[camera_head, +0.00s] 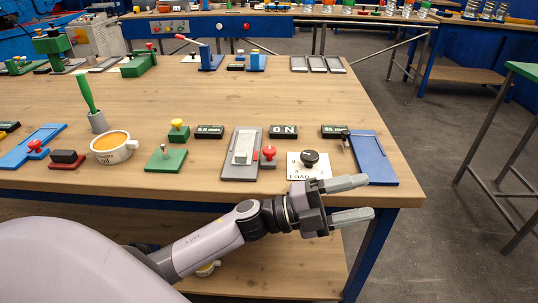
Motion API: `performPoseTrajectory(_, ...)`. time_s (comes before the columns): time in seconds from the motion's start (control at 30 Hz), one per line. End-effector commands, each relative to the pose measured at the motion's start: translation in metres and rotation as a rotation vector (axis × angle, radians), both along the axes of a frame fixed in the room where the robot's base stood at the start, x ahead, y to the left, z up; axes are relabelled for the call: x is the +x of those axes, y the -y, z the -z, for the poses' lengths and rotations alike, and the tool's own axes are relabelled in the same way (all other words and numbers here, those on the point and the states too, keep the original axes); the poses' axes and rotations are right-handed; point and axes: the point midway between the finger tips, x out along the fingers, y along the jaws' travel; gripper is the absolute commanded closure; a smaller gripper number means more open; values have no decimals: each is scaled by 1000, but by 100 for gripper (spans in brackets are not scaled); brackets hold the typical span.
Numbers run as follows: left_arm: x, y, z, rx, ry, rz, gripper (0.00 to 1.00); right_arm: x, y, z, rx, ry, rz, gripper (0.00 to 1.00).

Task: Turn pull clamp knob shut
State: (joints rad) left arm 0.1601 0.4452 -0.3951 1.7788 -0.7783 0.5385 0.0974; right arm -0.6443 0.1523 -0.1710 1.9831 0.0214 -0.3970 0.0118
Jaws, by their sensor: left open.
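I cannot tell for certain which fixture is the pull clamp. A black knob (310,157) sits on a white plate marked LOAD (296,172) near the table's front edge. To its right is a blue plate (374,158) with a small dark upright part (346,138) at its left side. A red knob (269,153) stands beside a grey plate with a pale block (242,152). My left gripper (349,201) is open and empty, its fingers pointing right. It is at the front edge, in front of the LOAD plate and the blue plate. My right gripper is out of view.
The wooden table (210,95) has a row of fixtures along its front. A white cup (113,150), a green-handled tool (87,95) and a green base (166,160) stand to the left. Small display signs (284,131) lie behind. The middle is clear.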

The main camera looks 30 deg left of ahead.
Motion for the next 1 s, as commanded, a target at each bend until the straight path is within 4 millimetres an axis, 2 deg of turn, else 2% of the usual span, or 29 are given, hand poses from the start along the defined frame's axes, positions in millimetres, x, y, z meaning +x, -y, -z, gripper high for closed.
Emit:
performPoseTrajectory(0.03,2,5,-2,85,90,58,38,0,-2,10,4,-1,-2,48)
performPoseTrajectory(0.17,1,14,-2,326,284,204,38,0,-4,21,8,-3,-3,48)
performPoseTrajectory(0.27,4,10,5,533,399,301,38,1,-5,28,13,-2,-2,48)
performPoseTrajectory(0.37,12,-5,14,754,483,378,38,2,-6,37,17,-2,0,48)
performPoseTrajectory(0.47,24,-32,22,986,529,434,38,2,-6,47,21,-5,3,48)
performPoseTrajectory(0.57,39,-69,24,1224,535,464,38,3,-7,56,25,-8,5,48)
performPoseTrajectory(0.63,49,-101,21,1390,512,469,38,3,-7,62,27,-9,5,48)
performPoseTrajectory(0.8,63,-181,-1,1733,384,433,38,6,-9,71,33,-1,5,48)
performPoseTrajectory(0.9,64,-218,-16,1862,295,398,38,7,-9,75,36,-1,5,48)
performPoseTrajectory(1.0,62,-240,-27,1934,231,373,38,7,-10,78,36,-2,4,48)
